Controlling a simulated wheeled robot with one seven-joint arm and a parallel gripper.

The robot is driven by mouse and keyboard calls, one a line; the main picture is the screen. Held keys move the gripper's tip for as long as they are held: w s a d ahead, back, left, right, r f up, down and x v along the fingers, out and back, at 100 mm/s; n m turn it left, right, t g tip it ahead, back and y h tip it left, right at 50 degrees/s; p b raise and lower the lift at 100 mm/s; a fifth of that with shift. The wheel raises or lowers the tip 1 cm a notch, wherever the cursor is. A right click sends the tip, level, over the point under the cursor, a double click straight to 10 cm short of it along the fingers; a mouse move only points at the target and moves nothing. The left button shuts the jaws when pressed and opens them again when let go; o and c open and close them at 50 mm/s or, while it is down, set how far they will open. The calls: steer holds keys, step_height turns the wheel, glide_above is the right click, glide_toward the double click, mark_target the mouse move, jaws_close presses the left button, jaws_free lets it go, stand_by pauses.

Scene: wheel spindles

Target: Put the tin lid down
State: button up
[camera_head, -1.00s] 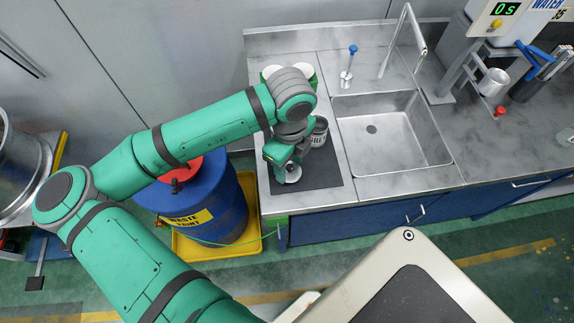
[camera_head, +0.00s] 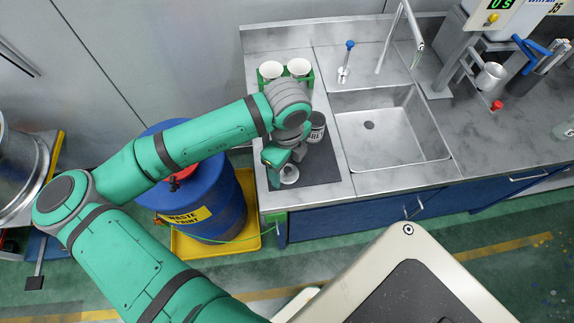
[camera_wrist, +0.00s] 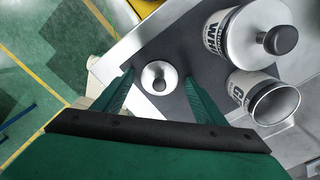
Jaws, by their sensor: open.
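The tin lid (camera_wrist: 159,78), a small pale disc with a round knob, appears to lie on the dark mat (camera_wrist: 188,62) in the wrist view. In the head view the lid (camera_head: 289,175) shows near the mat's front left part. My gripper (camera_wrist: 160,84) is open, its green fingers on either side of the lid with gaps to it. It points down over the mat in the head view (camera_head: 282,166). An open, empty-looking tin (camera_wrist: 262,98) stands right of the lid. Behind it is a tin with a knobbed lid on (camera_wrist: 257,35).
A sink (camera_head: 385,130) lies right of the mat. A green rack with two white cups (camera_head: 299,67) stands behind my wrist. A blue waste drum (camera_head: 222,200) stands on the floor left of the counter. The mat's front is clear.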

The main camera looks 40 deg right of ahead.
mark_target(287, 168)
step_height(287, 168, up, 12)
steer(key=shift+r, duration=0.15)
stand_by(0.4)
stand_by(0.5)
